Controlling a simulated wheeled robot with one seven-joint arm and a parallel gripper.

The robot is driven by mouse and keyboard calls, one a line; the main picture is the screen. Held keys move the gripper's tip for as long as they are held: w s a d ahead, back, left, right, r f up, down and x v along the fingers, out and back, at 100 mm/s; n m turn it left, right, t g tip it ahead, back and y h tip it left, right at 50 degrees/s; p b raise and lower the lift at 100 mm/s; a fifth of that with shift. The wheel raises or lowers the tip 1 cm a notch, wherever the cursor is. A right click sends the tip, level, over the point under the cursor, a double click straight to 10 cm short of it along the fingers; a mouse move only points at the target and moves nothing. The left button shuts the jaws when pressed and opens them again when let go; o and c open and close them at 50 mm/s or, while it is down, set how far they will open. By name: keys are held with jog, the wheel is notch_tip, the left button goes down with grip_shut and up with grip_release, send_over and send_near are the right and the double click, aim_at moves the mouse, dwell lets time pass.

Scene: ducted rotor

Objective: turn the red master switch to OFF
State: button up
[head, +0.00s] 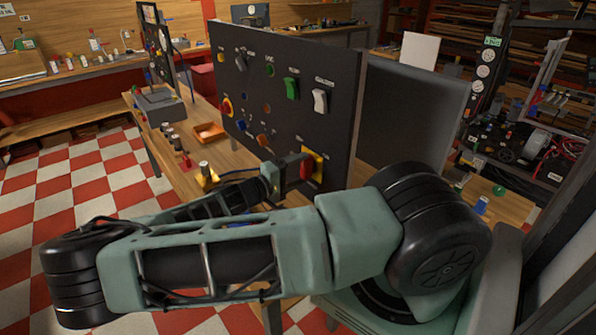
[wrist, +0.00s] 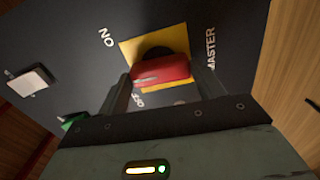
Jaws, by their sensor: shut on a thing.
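The red master switch (head: 306,168) has a red handle on a yellow plate (head: 319,166), low on the right of the dark panel. In the wrist view its handle (wrist: 161,69) lies nearly level across the picture, in front of the yellow plate (wrist: 130,47). An ON label (wrist: 105,37) is at the plate's upper left; an OFF label (wrist: 138,99) is at the lower left, partly hidden by a finger. MASTER (wrist: 211,49) is printed at right. My gripper (wrist: 162,84) is shut on the handle, one finger at each end. My gripper (head: 290,172) is partly hidden in the head view.
The panel (head: 340,110) also carries a white rocker switch (head: 320,101), a green rocker switch (head: 292,88) and several knobs. An orange tray (head: 209,132) and small parts stand on the bench at left. A grey screen (head: 415,115) stands right of the panel.

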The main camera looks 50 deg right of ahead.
jog(key=n, duration=0.4)
jog(key=shift+n+p, duration=0.4)
jog(key=shift+w+n+p, duration=0.1)
jog(key=shift+n+p, duration=0.4)
jog(key=shift+n, duration=2)
jog(key=shift+a, duration=0.1)
jog(key=o, duration=1)
jog(key=b+v, duration=0.6)
jog(key=v, duration=1.1)
jog(key=shift+a, duration=0.2)
jog(key=shift+f, duration=0.15)
